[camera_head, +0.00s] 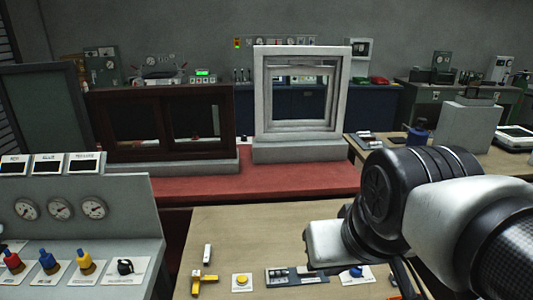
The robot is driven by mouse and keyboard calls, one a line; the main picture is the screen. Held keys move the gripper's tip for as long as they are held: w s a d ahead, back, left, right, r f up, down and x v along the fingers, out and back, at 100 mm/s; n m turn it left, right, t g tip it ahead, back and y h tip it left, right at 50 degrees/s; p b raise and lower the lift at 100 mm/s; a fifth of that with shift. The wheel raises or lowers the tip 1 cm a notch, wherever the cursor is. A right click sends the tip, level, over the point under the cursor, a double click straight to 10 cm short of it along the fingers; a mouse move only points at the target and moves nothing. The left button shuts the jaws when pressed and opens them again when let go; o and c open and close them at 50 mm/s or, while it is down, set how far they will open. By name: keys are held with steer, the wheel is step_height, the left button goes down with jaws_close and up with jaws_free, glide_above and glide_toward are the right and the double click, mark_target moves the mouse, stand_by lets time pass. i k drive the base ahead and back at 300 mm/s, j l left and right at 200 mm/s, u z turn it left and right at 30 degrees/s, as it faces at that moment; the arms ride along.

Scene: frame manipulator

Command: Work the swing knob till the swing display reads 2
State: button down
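I cannot tell which knob is the swing knob, as no readable label names it. A blue knob (357,272) sits on a white plate on the wooden table, beside my arm. A black knob (125,267) sits on a white plate on the grey console at left. A white-framed window (261,100) stands on the red bench, with an inner pane that looks tilted. No swing display reading can be made out; a small green-lit display (203,72) in the background is too small to read. My arm comes in from the right; my gripper's fingers do not show.
Red (12,262), blue (48,262) and yellow (84,260) knobs and several gauges are on the grey console (140,200). The table holds a yellow button (242,281), a yellow handle (204,282) and a slider panel (290,276). A brown-framed window (98,125) stands behind.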

mark_target(355, 272)
steer(key=z, duration=0.75)
steer(key=l+u, duration=0.25)
steer(key=l, duration=0.15)
steer(key=i+l+z, duration=0.2)
steer(key=l, duration=0.15)
steer(key=i+l+z, duration=0.15)
steer(key=l, duration=0.2)
